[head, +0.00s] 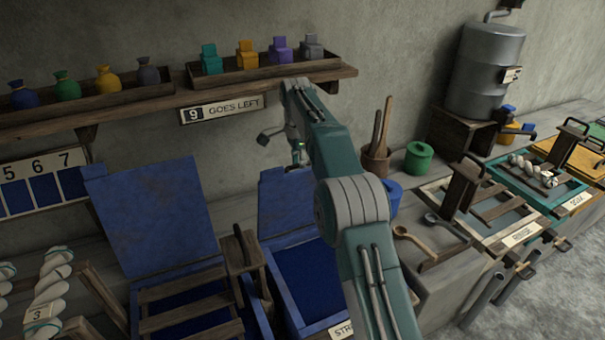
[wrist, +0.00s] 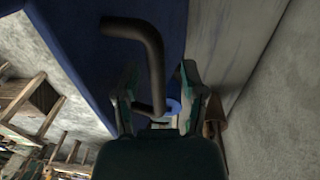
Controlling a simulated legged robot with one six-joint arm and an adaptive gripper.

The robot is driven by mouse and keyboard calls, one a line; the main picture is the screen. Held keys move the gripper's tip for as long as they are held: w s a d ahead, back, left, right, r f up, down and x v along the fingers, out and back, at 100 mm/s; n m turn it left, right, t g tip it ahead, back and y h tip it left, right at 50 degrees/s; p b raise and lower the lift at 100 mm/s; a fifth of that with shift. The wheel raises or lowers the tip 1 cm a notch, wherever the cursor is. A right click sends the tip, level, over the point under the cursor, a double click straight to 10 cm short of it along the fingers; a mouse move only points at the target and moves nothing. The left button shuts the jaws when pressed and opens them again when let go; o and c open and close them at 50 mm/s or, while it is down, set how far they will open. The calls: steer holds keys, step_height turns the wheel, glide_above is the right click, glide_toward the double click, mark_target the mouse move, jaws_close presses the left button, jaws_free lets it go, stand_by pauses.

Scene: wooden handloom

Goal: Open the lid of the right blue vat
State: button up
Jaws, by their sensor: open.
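The right blue vat (head: 278,292) stands at the lower middle of the head view, its dark blue inside showing. Its blue lid (head: 272,200) is raised, standing up at the back of the vat, partly hidden by my arm. My gripper (head: 284,140) is small and partly hidden near the lid's top edge. In the wrist view the open gripper (wrist: 158,82) has a dark bent bar handle (wrist: 148,50) on the blue lid (wrist: 75,35) between and beyond its fingers. I cannot tell whether they touch.
The left blue vat's lid (head: 155,215) also stands raised. A shelf (head: 240,84) with coloured blocks and a sign (head: 222,109) are above. A blue pot (head: 393,196), a green pot (head: 419,157) and a wooden utensil pot (head: 376,162) stand right of my arm.

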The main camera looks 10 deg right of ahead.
mark_target(305, 173)
steer(key=shift+s+d+f, duration=0.15)
steer(key=shift+s+d, duration=0.15)
steer(key=shift+s, duration=0.55)
steer(key=shift+s+d+f, duration=0.1)
steer(key=shift+s+d, duration=0.15)
steer(key=shift+s, duration=0.6)
steer(key=s+d+f, duration=0.3)
steer(key=s+f, duration=0.6)
steer(key=s+d+f+t, duration=0.1)
steer(key=s+d+f, duration=0.2)
steer(key=s+f, duration=0.6)
steer(key=shift+s+d+f, duration=0.15)
steer(key=shift+s+f, duration=0.1)
steer(key=shift+s, duration=0.25)
